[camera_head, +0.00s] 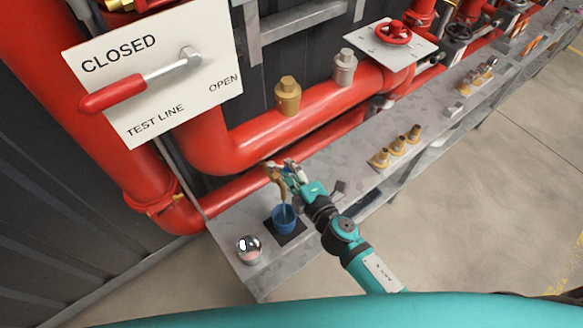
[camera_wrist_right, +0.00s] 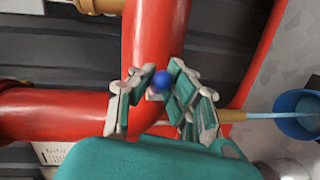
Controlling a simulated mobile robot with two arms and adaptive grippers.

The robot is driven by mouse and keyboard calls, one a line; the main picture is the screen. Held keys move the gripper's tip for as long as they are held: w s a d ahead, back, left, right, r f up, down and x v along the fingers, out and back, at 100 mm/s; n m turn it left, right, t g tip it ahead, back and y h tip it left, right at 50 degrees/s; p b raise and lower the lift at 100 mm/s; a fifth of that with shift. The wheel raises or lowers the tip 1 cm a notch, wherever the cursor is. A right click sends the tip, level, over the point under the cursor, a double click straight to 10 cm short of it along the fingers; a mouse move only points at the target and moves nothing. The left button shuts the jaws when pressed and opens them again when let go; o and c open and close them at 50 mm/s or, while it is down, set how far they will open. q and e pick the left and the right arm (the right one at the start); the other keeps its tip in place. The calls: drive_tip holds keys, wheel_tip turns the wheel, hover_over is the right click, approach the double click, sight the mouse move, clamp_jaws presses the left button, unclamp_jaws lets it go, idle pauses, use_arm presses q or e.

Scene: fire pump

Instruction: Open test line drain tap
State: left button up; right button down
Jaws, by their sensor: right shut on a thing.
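A brass drain tap (camera_head: 278,180) stands by the red pipe above the near end of the grey shelf. My right gripper (camera_head: 290,168), its arm coming from the lower right, is at the tap's top. In the wrist view its fingers (camera_wrist_right: 158,92) are closed around the tap's handle, whose round blue end (camera_wrist_right: 162,80) shows between them. A pale blue stream (camera_wrist_right: 262,116) runs from the spout into a blue cup (camera_wrist_right: 298,112). The cup (camera_head: 284,218) stands upright below the tap on a dark square. The left gripper is not in view.
A white sign (camera_head: 190,90) marked CLOSED, OPEN and TEST LINE carries a red-handled lever (camera_head: 112,96). Several brass fittings (camera_head: 396,146) stand farther along the shelf (camera_head: 345,165). Red pipes (camera_head: 320,115) run behind. Floor at right is clear.

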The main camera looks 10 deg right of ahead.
drive_tip(key=shift+s+f, duration=0.1)
drive_tip(key=c, duration=1.2)
unclamp_jaws()
drive_tip(key=shift+c, duration=0.2)
drive_tip(key=v, duration=1.2)
